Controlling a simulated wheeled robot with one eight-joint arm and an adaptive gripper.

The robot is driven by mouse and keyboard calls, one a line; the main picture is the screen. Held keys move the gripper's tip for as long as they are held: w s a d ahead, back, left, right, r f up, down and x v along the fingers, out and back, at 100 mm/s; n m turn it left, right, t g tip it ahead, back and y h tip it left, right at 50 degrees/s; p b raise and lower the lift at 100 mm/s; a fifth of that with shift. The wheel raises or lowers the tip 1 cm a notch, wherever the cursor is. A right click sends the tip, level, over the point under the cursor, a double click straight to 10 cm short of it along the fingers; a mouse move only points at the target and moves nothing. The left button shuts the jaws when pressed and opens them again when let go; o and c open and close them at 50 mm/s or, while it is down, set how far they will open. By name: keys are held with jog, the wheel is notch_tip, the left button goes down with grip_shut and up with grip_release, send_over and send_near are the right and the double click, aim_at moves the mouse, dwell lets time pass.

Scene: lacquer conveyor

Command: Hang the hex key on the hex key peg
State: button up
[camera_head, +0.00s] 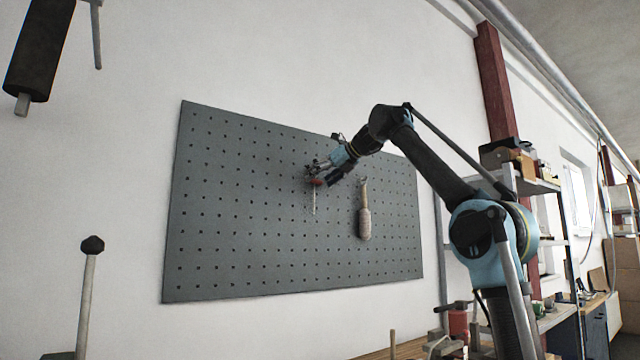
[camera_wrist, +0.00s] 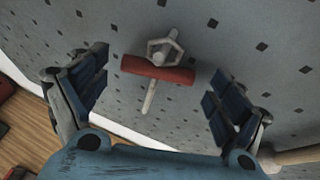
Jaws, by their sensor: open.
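The hex key (camera_wrist: 160,68) has a red crossbar, a pale shaft and a hexagonal loop at its top. In the wrist view it is at the pegboard, with its loop at a light peg (camera_wrist: 172,36); the loop appears to be around the peg. In the head view the hex key (camera_head: 314,198) hangs shaft down against the grey pegboard (camera_head: 240,230). My gripper (camera_head: 319,168) is at its upper part. In the wrist view my gripper (camera_wrist: 157,75) is open, with one finger on each side of the hex key and gaps between.
A tool with a pale handle (camera_head: 365,222) hangs on the pegboard to the right. A shelf unit (camera_head: 535,185) and a red post (camera_head: 495,80) stand further right. A bench (camera_head: 400,350) with clutter lies below. The left part of the board is bare.

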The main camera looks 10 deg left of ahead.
jog(key=v, duration=1.2)
